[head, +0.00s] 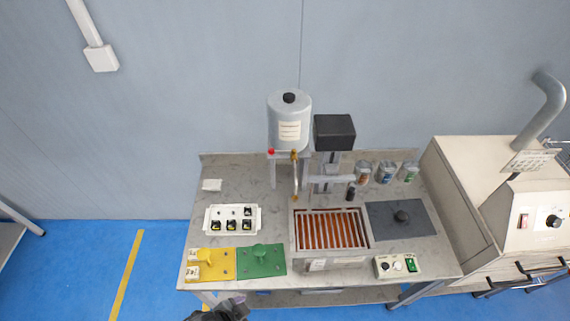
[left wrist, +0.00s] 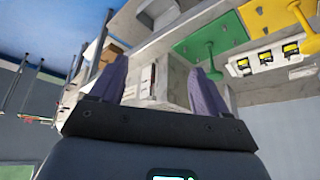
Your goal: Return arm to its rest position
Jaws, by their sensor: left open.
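My left gripper (head: 236,304) shows at the bottom edge of the head view, dark with purple fingers, in front of the workbench's front edge. Most of that arm is out of frame. In the left wrist view its two purple fingers (left wrist: 158,78) stand apart with nothing between them. The gripper looks toward the bench from a tilted angle and appears to touch nothing. My right arm and gripper show in neither view.
The metal workbench (head: 225,193) carries a green plate (head: 262,262), yellow plate (head: 220,268), white tray (head: 213,228), heated basin (head: 330,240), grey tank (head: 290,115) and control box (head: 397,265). A beige machine (head: 470,185) stands right. Blue floor (head: 70,275) is open at left.

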